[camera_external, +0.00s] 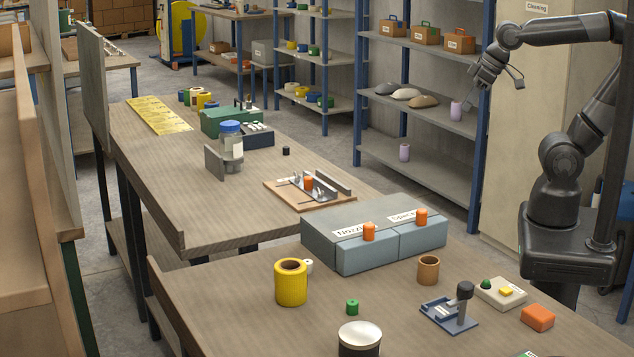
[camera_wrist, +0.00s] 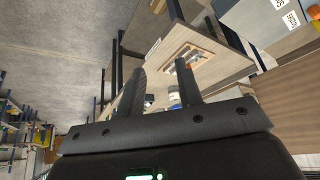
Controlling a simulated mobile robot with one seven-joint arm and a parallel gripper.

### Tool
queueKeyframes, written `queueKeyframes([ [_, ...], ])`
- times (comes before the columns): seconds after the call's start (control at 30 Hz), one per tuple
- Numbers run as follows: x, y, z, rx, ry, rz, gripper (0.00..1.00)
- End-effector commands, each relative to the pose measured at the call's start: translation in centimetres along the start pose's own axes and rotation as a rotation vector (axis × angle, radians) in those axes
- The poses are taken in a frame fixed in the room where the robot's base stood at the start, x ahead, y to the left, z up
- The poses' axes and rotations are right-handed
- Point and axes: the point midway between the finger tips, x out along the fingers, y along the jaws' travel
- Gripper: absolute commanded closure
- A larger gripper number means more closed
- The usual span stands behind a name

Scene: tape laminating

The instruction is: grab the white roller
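A small white cylinder (camera_external: 307,266), which looks like the white roller, stands on the near workbench (camera_external: 225,300). It is partly hidden behind the yellow roll (camera_external: 291,283). My gripper (camera_external: 489,76) is raised at the upper right, in front of the shelves and far from the white cylinder. In the wrist view my gripper (camera_wrist: 161,66) shows two dark fingers spread apart with nothing held between them. I cannot make out the white cylinder in the wrist view.
A grey-blue box with two drawers (camera_external: 350,232) stands behind the white cylinder. A small green roller (camera_external: 352,307), a white-topped jar (camera_external: 359,338) and a brown cup (camera_external: 428,269) are nearby. A blue stand (camera_external: 444,318) is farther right. The bench's left part is clear.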

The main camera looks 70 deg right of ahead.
Motion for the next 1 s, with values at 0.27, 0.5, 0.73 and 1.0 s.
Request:
queueKeyframes([
  [0.27,2.2,-4.9,-8.5,-0.001,-0.046,-0.032,0.67],
  [0.5,5.8,-11.3,-14.6,-0.001,-0.077,-0.042,0.67],
  [0.73,10.4,-19.4,-18.5,-0.009,-0.098,-0.040,0.67],
  [1.0,16.7,-30.7,-20.0,-0.030,-0.107,-0.029,0.67],
])
